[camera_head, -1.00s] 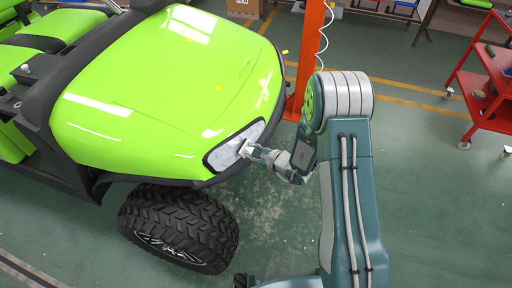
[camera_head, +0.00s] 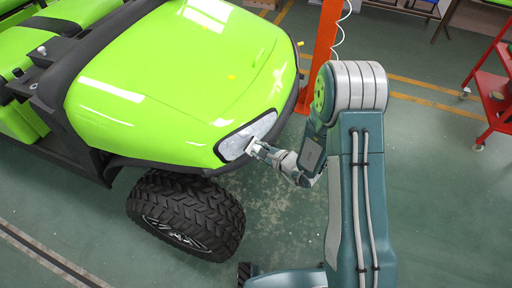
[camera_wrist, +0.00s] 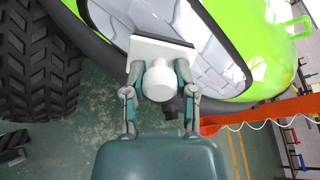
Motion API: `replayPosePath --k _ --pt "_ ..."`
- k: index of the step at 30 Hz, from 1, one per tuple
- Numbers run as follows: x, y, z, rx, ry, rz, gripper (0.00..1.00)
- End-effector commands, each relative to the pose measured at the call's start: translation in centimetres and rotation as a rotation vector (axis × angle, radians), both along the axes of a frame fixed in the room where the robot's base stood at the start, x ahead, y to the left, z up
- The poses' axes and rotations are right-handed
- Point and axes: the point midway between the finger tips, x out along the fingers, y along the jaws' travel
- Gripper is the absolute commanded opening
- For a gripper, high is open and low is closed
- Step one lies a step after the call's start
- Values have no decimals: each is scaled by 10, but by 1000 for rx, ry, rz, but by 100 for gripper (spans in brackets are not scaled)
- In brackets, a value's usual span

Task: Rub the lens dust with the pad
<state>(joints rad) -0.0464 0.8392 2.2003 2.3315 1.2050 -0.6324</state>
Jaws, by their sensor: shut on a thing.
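The headlight lens (camera_head: 247,136) is a pale, glossy panel at the front corner of the green cart (camera_head: 180,75). It also shows in the wrist view (camera_wrist: 205,55). My gripper (camera_head: 259,150) is at the lens, and in the wrist view its two fingers (camera_wrist: 158,88) are shut on the round white handle of the pad. The pad (camera_wrist: 160,50) has a flat white plate with a dark edge facing the lens. It looks against or very close to the lens; contact cannot be told for sure. I cannot make out dust on the lens.
A black front tyre (camera_head: 185,215) stands below the headlight. An orange post (camera_head: 325,50) rises behind my arm. A red cart (camera_head: 495,95) stands at the right. The green floor in front is clear.

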Motion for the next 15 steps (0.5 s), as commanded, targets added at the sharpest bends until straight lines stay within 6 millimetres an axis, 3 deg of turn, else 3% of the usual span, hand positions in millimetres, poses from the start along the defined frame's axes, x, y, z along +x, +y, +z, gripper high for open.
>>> replayPosePath --k 15 --pt "-28 -32 13 1 0 -2 0"
